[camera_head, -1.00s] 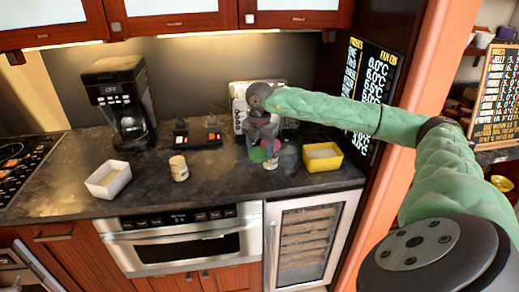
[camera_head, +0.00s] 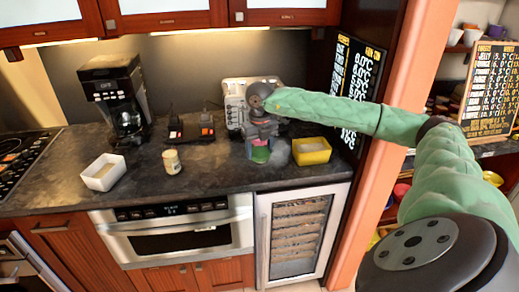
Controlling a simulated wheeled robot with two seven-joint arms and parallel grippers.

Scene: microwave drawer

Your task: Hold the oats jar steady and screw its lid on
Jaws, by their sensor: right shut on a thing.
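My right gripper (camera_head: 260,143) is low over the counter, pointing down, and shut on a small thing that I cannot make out. A green patch (camera_head: 261,156) and some pink show at its fingertips. A small pale jar showed under the fingertips earlier; the gripper and the green patch now mostly hide that spot. Another small pale jar (camera_head: 172,161) with a label stands upright on the counter to the left, apart from the gripper. I cannot read which jar holds oats. A lid cannot be told apart at the gripper. My left gripper is out of view.
The counter between the left jar and the gripper is clear.

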